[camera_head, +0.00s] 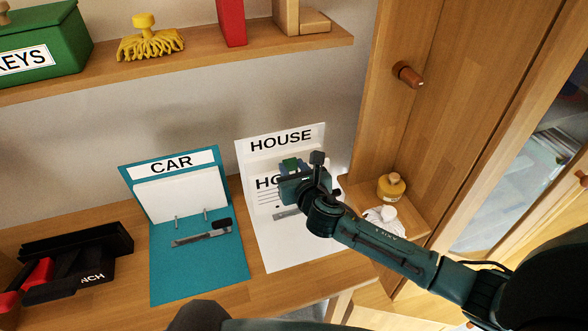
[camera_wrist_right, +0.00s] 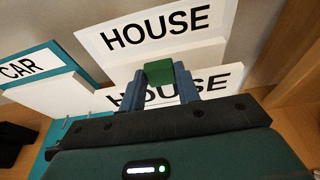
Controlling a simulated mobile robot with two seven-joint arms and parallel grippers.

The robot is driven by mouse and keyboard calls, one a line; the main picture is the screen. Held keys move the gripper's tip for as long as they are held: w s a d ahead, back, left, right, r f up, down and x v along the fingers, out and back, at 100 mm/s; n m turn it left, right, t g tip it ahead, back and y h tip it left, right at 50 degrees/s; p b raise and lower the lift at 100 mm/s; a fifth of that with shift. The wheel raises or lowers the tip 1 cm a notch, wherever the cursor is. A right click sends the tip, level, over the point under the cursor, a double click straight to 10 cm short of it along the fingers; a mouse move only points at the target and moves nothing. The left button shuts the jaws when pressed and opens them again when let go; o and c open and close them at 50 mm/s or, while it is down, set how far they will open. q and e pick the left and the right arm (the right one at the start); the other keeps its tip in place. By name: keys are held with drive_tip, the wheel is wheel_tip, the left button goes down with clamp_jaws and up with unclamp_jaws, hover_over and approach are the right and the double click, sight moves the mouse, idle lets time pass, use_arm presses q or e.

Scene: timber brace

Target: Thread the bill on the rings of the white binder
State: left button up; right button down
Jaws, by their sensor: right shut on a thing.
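The white binder (camera_head: 290,252), marked HOUSE on its upper cover, lies open on the desk; its cover also shows in the right wrist view (camera_wrist_right: 155,27). The bill (camera_head: 267,203), a white sheet with a HOUSE heading and printed lines, is in front of the cover; its heading is partly hidden by my fingers in the wrist view (camera_wrist_right: 236,77). My right gripper (camera_head: 290,166) is shut on a green block (camera_wrist_right: 158,72) that appears to be fixed to the bill. A grey lever (camera_head: 286,214) shows partly below the gripper. The white binder's rings are hidden. My left gripper is not in view.
A teal binder (camera_head: 215,270) marked CAR, with two ring posts and a lever, lies open to the left. A shelf (camera_head: 200,62) with a green KEYS box runs above. A wooden cabinet side (camera_head: 395,120) borders the right.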

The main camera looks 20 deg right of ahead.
sight(290, 161)
drive_tip(key=shift+w+a, duration=0.1)
drive_tip(key=shift+w, duration=1.95)
idle(1.0)
drive_tip(key=shift+c, duration=2.3)
unclamp_jaws()
drive_tip(key=shift+r+p, duration=1.65)
drive_tip(key=shift+p, duration=0.1)
drive_tip(key=shift+r, duration=2.4)
